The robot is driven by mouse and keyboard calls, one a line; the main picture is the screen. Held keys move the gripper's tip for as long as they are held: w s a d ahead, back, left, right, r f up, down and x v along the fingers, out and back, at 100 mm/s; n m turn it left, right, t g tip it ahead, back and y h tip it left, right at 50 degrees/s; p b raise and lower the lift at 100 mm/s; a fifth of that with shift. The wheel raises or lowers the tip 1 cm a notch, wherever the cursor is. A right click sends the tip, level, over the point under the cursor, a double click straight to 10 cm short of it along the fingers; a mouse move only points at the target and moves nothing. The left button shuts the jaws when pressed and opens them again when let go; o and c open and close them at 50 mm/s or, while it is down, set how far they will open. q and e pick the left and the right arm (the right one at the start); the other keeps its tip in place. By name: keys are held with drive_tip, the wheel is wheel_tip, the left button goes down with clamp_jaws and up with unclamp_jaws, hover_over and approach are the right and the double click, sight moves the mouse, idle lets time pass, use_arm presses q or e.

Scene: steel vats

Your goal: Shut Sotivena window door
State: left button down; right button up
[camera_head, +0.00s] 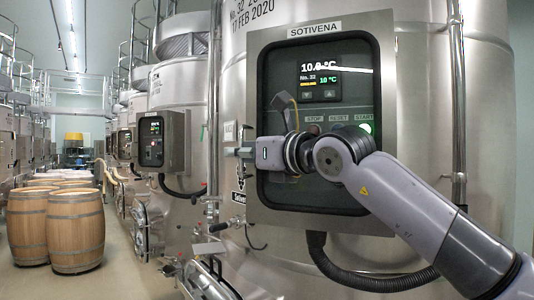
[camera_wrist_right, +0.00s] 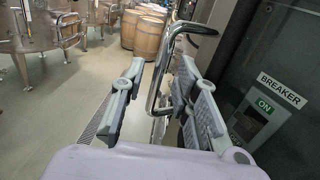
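The Sotivena box (camera_head: 385,50) is a steel cabinet on a large vat, with its name on top. Its dark-framed window door (camera_head: 300,200) lies over the lit display and buttons; I cannot tell whether it is fully shut. My right gripper (camera_head: 232,151) is at the box's left edge, pointing left, with my arm across the window. My left gripper is not in view.
Wooden barrels (camera_head: 76,230) stand on the floor at left. A smaller control box (camera_head: 160,140) is on the vat behind. A black hose (camera_head: 370,283) hangs below the Sotivena box. A breaker label (camera_wrist_right: 280,90) shows at right in the wrist view.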

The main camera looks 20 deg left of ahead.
drive_tip(key=v, duration=1.1)
